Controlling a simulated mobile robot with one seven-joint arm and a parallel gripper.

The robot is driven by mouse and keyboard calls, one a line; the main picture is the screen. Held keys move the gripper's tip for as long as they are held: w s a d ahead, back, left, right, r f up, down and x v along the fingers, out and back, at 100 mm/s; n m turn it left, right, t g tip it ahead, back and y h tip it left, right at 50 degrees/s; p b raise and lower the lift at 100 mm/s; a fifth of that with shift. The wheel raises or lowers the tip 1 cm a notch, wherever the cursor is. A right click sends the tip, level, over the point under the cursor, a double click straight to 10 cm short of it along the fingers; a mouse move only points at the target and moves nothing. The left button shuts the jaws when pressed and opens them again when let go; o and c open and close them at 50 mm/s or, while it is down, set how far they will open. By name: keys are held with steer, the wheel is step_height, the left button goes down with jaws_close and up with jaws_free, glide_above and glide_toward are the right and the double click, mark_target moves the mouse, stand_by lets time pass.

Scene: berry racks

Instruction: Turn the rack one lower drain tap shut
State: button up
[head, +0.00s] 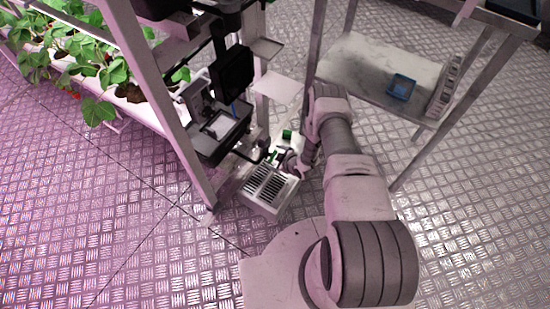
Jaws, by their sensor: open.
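The rack (175,105) stands left of centre in the head view, with dark equipment on its end post. Small green parts show low at the rack's end, one of them a green block (287,134). I cannot tell which of these is the lower drain tap, or how its handle is turned. My gripper (272,156) is low beside these green parts, just above a white slotted box. It is open, and its fingers are small and dark here. Whether a finger touches a green part cannot be told. My own wrist hides part of this spot.
The white slotted box (268,188) stands on the floor under my gripper. A metal shelf table (375,70) with a blue container (401,87) stands to the right. Leafy plants (75,50) fill the rack's trough at the left. The patterned metal floor (90,210) is clear at lower left.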

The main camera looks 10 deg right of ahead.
steer(key=shift+c, duration=0.2)
steer(key=c, duration=1.3)
steer(key=shift+w+d+r+m+g+y, duration=0.15)
steer(key=shift+m+g+y, duration=0.25)
steer(key=shift+g+y, duration=0.2)
steer(key=shift+w+a+m+g+y, duration=0.1)
steer(key=shift+m+g+y, duration=0.35)
steer(key=shift+g, duration=0.25)
steer(key=shift+c, duration=0.2)
steer(key=shift+d, duration=0.1)
steer(key=o, duration=1.4)
steer(key=shift+s, duration=0.1)
steer(key=p+v, duration=0.2)
steer(key=v, duration=0.3)
steer(key=p+v, duration=0.2)
steer(key=v, duration=0.4)
steer(key=p+v, duration=0.2)
steer(key=v, duration=0.4)
steer(key=shift+d, duration=0.35)
